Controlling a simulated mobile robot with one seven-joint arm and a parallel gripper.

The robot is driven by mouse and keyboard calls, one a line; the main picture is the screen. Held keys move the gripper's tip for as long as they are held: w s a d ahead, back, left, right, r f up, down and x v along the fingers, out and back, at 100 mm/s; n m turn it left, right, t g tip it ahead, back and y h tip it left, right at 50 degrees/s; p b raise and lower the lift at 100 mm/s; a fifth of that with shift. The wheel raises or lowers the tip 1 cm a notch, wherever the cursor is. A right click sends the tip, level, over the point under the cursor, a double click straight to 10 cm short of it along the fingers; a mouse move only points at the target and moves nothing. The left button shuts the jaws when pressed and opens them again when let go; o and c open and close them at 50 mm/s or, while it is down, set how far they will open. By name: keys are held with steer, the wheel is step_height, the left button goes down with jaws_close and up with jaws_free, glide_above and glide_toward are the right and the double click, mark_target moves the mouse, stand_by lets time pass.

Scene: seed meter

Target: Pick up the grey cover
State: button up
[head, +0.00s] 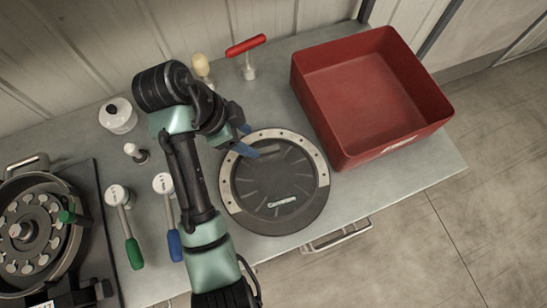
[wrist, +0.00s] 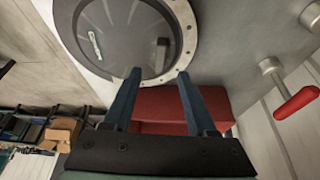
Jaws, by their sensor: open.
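The grey cover (head: 281,188) is a round dark disc with a lighter, dotted rim band around part of its edge. It lies flat on the grey table, left of the red bin. A small raised block stands on its upper part, and a pale label is near its lower edge. It also fills the top of the wrist view (wrist: 125,35). My gripper (head: 244,141) is at the cover's upper-left rim, with its blue fingers apart and nothing between them. In the wrist view my fingertips (wrist: 159,74) appear just short of the block; I cannot tell their height.
The red bin (head: 375,148) stands close right of the cover. A red T-handled tool (head: 247,58) and a cream-knobbed tool (head: 201,66) stand behind. Left are a white pot (head: 118,115), green-handled (head: 133,252) and blue-handled (head: 174,245) tools, and the seed meter (head: 28,225).

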mark_target(265, 149)
steer(key=shift+b+x, duration=1.25)
steer(key=shift+x, duration=0.65)
steer(key=shift+b+x, duration=0.4)
steer(key=shift+x, duration=1.8)
steer(key=shift+w+d+r, duration=0.1)
jaws_close()
